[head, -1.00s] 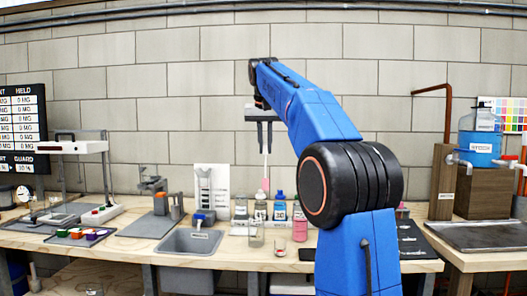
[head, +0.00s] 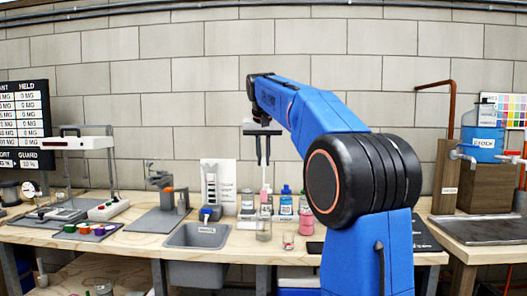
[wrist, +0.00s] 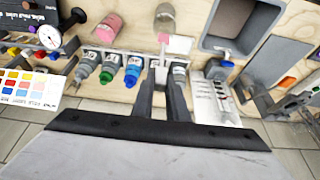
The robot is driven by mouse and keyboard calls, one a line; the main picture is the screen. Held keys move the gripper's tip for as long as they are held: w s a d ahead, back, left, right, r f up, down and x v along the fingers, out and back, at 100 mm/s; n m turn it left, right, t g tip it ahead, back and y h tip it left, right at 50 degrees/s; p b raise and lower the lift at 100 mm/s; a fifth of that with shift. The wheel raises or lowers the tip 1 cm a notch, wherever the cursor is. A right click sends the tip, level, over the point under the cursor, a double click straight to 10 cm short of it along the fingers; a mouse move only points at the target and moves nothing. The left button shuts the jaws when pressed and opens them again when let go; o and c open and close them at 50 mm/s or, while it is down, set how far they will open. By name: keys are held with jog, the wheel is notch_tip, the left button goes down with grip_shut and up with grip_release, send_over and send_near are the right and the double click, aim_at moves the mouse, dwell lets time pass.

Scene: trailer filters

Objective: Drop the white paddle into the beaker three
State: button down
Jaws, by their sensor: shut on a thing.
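The paddle's pink end hangs down toward a clear glass beaker (head: 264,231) with greyish contents. This beaker also shows in the wrist view (wrist: 165,16), beyond the fingertips. The paddle's end is apart from the beaker. A smaller clear vessel (head: 288,241) with a reddish bottom stands to its right. I cannot read which vessel is number three.
A sink (head: 197,235) lies left of the beaker. Capped bottles, one blue (head: 286,201), stand behind it, and a pink container (head: 306,220) is at its right. A white stand (head: 217,187) rises behind the sink. The bench front is fairly clear.

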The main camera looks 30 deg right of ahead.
aim_at(264, 191)
jog(key=shift+f, duration=6)
jog(key=c, duration=1.7)
grip_release()
jog(key=shift+o, duration=0.2)
jog(key=shift+s, duration=0.1)
jog(key=shift+s+a, duration=0.5)
jog(key=shift+s, duration=0.25)
jog(key=shift+s+a, duration=0.5)
jog(key=shift+s, duration=0.25)
